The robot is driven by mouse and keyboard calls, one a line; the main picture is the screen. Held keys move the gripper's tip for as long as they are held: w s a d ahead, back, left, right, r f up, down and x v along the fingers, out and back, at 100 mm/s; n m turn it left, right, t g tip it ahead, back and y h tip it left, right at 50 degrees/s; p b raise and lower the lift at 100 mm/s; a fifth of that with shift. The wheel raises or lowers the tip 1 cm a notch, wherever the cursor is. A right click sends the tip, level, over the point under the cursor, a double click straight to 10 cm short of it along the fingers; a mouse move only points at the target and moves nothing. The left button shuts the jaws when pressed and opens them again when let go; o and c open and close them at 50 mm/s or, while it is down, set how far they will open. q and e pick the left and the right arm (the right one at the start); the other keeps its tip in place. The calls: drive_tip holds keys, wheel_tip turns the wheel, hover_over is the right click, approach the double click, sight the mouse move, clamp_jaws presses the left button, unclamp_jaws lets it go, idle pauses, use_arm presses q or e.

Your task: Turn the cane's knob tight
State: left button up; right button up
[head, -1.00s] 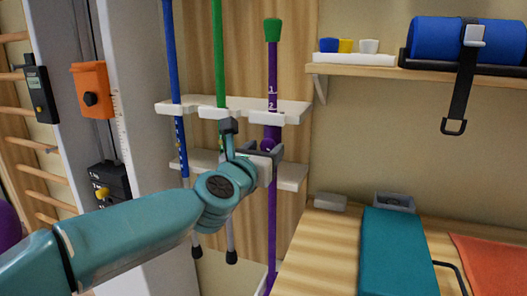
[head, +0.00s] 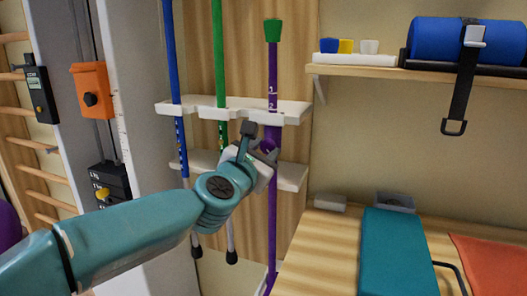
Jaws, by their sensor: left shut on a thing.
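The purple cane (head: 272,75) with a green top (head: 272,30) stands upright in the white rack (head: 293,108), the rightmost of three sticks. Its purple knob (head: 266,146) sits just below the upper rack shelf and is partly covered by my gripper. My left gripper (head: 264,150) is at the knob, its jaws shut on it and tilted. The numbers 1 and 2 show on the cane above the shelf. My right gripper is not in view.
A blue stick (head: 171,60) and a green stick (head: 218,60) stand left of the cane in the same rack. A wooden table with a teal pad (head: 388,250) is at lower right. A shelf (head: 440,68) with a blue roll is above it.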

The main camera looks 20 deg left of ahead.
use_arm(q)
drive_tip(key=m+p, duration=0.1)
drive_tip(key=m, duration=0.5)
drive_tip(key=shift+r+m, duration=0.1)
drive_tip(key=shift+m, duration=0.2)
drive_tip(key=m+p, duration=0.2)
drive_tip(key=m, duration=0.4)
drive_tip(key=m+p, duration=0.2)
drive_tip(key=m, duration=0.4)
drive_tip(key=shift+r+m+p, duration=0.15)
drive_tip(key=shift+m+p, duration=0.15)
drive_tip(key=shift+m, duration=0.1)
drive_tip(key=m+p, duration=0.1)
drive_tip(key=m, duration=0.2)
drive_tip(key=shift+m+p, duration=0.75)
drive_tip(key=shift+m, duration=0.85)
drive_tip(key=o, duration=1)
drive_tip(key=shift+o, duration=0.2)
